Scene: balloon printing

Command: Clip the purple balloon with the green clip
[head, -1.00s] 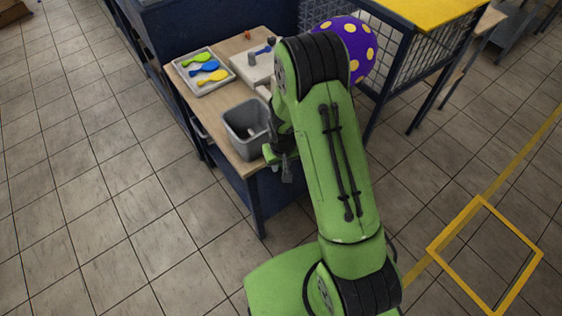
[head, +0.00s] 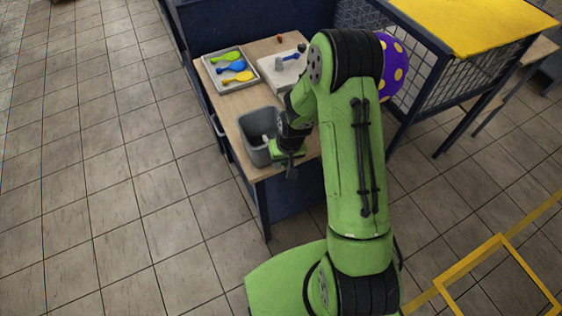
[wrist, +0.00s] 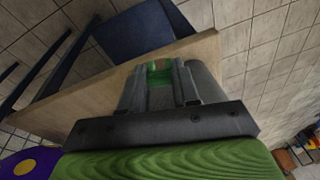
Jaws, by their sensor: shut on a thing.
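The purple balloon (head: 394,70) has yellow dots. It is inflated and partly hidden behind my arm in the head view; its edge also shows at the lower left of the wrist view (wrist: 24,165). My gripper (wrist: 160,73) is shut on a small green thing (wrist: 160,74), which looks like the green clip, held between its fingertips. In the head view my gripper (head: 291,168) is near the table's front edge, beside the grey bin, well apart from the balloon. The balloon's neck is hidden.
A tray (head: 209,66) holds green, blue and yellow flat pieces on the wooden table (head: 229,103). A grey bin (head: 249,152) stands near the front. A white board (head: 270,73) lies behind it with small items. A yellow-topped mesh cage (head: 455,25) stands at the right.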

